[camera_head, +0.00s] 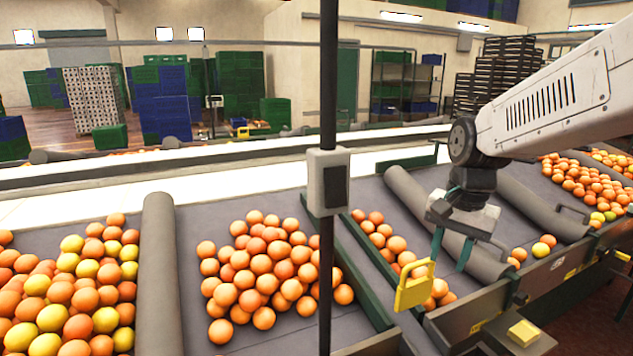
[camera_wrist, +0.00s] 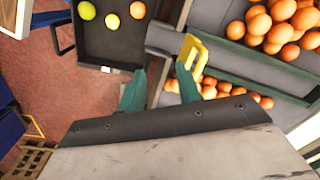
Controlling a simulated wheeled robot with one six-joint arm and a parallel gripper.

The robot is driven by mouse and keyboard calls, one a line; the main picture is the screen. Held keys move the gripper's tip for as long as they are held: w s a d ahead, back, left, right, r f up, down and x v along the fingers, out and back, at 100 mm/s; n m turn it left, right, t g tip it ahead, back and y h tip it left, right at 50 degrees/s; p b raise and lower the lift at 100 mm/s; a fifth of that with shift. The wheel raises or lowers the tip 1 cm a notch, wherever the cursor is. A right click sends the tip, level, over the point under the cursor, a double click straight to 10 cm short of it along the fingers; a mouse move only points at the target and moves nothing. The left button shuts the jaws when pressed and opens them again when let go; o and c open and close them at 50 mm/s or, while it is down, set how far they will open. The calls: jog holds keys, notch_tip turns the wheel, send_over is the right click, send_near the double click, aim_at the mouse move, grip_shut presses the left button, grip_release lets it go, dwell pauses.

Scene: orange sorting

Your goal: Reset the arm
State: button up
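My arm reaches in from the upper right in the head view, with my gripper (camera_head: 452,250) pointing down above the sorting lanes. Its two green fingers are spread apart, with nothing seen between them. They also show in the wrist view (camera_wrist: 160,88), open over the divider between lanes. A yellow bracket-like piece (camera_head: 415,287) shows just left of and below the fingers in the head view. It appears by the right finger in the wrist view (camera_wrist: 193,56); I cannot tell whether they touch.
Sloped lanes hold orange piles (camera_head: 262,270), some mixed with yellow fruit (camera_head: 50,315). Padded grey dividers (camera_head: 158,270) and green rails separate them. A dark post with a grey box (camera_head: 328,182) stands in front. Crates (camera_head: 165,100) stand behind.

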jog(key=s+d+r+n, duration=0.1)
jog(key=s+n, duration=0.6)
jog(key=s, duration=1.6)
jog(key=shift+d+n+t+h, duration=0.25)
jog(key=shift+n+t+h, duration=0.05)
jog(key=shift+n+t, duration=0.1)
